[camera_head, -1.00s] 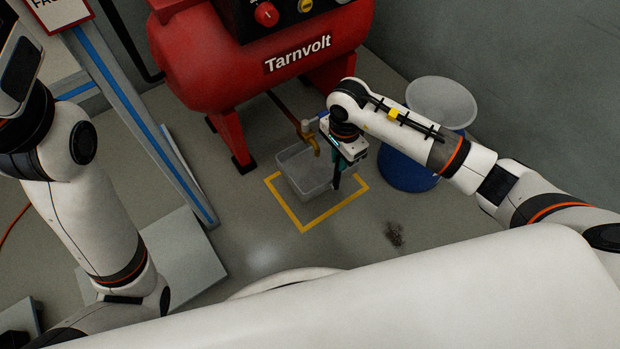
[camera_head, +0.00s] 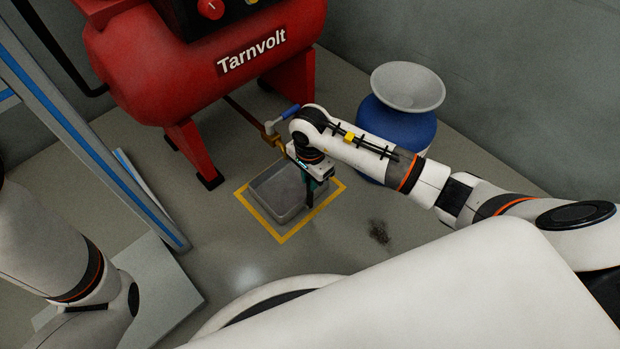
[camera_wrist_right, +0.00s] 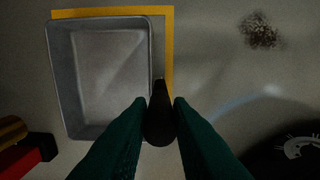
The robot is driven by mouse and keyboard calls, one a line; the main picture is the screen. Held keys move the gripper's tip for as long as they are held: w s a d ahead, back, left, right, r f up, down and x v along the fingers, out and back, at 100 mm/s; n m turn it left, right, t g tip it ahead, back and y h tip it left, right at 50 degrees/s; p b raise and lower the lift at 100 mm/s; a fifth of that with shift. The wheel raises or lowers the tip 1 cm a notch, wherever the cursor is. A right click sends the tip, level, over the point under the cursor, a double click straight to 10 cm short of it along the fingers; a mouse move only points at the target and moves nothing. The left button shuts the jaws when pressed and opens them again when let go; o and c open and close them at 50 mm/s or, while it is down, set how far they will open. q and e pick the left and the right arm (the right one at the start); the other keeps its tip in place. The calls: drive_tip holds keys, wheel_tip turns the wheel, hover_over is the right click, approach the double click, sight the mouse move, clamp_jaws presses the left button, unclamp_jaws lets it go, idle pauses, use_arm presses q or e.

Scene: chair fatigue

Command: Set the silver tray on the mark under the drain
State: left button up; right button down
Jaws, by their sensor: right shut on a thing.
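The silver tray (camera_head: 259,205) is a shallow grey rectangular pan, inside the yellow square mark (camera_head: 262,228) in the head view. I cannot tell whether it rests on the floor. In the wrist view the tray (camera_wrist_right: 110,75) looks empty, and the mark (camera_wrist_right: 115,12) shows along its top and right sides. My right gripper (camera_head: 309,197) is at the tray's right side; its green fingers (camera_wrist_right: 160,125) are shut on a dark handle piece at the tray's edge. The brass drain (camera_head: 272,138) with a blue lever is above the tray's back. My left gripper is out of view.
The red Tarnvolt compressor (camera_head: 215,65) stands behind the tray on legs. A blue drum (camera_head: 395,130) with a grey funnel (camera_head: 408,87) is behind my right forearm. A dark stain (camera_head: 379,232) marks open floor to the right. A blue-striped frame (camera_head: 85,130) stands at left.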

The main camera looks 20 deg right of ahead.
drive_tip(key=shift+f, duration=0.1)
drive_tip(key=c, duration=1.3)
unclamp_jaws()
